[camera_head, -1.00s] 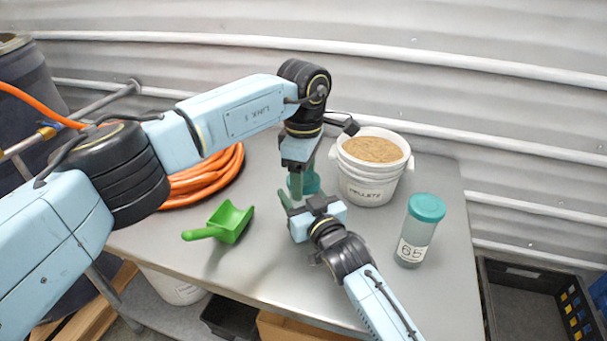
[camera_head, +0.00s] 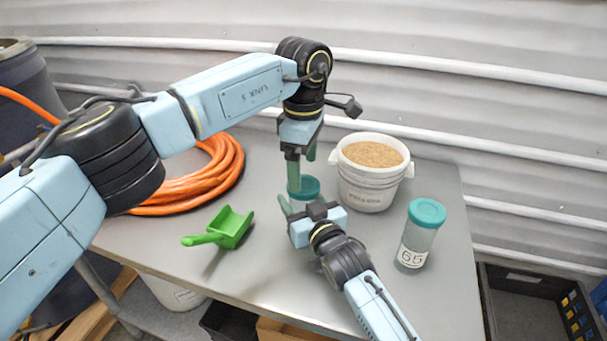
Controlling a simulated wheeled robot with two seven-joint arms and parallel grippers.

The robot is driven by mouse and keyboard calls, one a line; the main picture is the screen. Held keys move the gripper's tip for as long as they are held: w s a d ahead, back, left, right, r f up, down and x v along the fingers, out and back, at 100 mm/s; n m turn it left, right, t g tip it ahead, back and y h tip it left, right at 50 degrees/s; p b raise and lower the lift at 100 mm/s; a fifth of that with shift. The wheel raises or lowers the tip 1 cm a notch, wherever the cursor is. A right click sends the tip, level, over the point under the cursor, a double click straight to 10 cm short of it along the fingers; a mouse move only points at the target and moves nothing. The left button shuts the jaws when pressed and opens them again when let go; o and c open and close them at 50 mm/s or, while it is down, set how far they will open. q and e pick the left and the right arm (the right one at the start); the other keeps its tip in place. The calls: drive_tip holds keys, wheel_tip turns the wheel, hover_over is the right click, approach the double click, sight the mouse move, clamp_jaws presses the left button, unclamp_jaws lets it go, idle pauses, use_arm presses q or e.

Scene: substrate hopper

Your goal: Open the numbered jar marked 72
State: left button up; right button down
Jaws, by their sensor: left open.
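A jar with a teal lid (camera_head: 306,187) stands mid-table behind my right gripper, which hides most of its body and any number. My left gripper (camera_head: 301,170) points down just above this lid, jaws open and empty, with one finger at the lid's left edge in the picture. My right gripper (camera_head: 294,212) reaches in from the front, low at the jar; its jaws are largely hidden, so I cannot tell whether they hold it. A second clear jar (camera_head: 417,240) with a teal lid, labelled 65, stands upright at the right.
A white bucket of tan pellets (camera_head: 366,192) stands behind, right of the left gripper. A green scoop (camera_head: 229,226) and a coiled orange hose (camera_head: 203,186) lie on the left of the grey table (camera_head: 262,279). A corrugated wall closes the back.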

drive_tip(key=shift+c, duration=2.1)
unclamp_jaws()
